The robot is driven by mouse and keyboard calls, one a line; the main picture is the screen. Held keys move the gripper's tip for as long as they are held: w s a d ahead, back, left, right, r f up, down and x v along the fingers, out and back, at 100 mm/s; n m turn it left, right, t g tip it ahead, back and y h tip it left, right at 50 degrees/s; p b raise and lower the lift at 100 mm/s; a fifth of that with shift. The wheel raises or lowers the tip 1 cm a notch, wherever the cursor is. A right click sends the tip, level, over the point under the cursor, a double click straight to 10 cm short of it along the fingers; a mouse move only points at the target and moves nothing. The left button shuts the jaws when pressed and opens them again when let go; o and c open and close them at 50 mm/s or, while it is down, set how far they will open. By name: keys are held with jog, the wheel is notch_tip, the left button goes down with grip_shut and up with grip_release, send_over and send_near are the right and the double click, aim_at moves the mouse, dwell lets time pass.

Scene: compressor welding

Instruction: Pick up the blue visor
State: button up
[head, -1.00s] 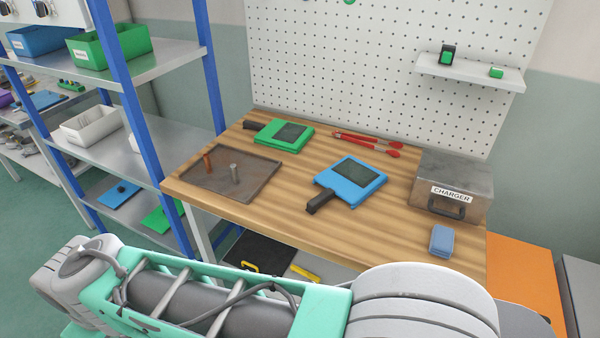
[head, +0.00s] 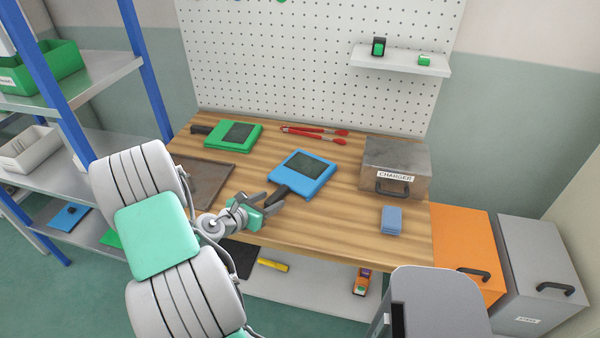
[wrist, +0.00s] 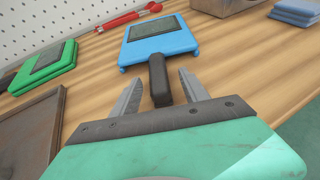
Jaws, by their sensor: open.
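The blue visor (head: 303,174) lies flat on the wooden workbench, its dark window up and its black handle toward the front left. It also shows in the wrist view (wrist: 178,42), with its black handle (wrist: 159,82) pointing at my gripper. My gripper (head: 265,198) is open at the handle's end, at the front of the bench. In the wrist view, the two fingers of my gripper (wrist: 158,92) stand on either side of the handle's end, with a gap on both sides. I cannot tell the exact height of the fingers over the bench.
A green visor (head: 235,134) lies behind left, beside a brown tray (head: 222,170) partly hidden by my arm. Red tongs (head: 312,131) lie behind. A metal charger box (head: 395,163) and blue cloths (head: 391,220) are to the right. The bench (head: 320,225) is bare at front.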

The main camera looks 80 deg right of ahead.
jog(key=x, duration=0.4)
jog(key=shift+d+p, duration=0.3)
jog(key=shift+p, duration=0.05)
grip_shut()
dwell(0.4)
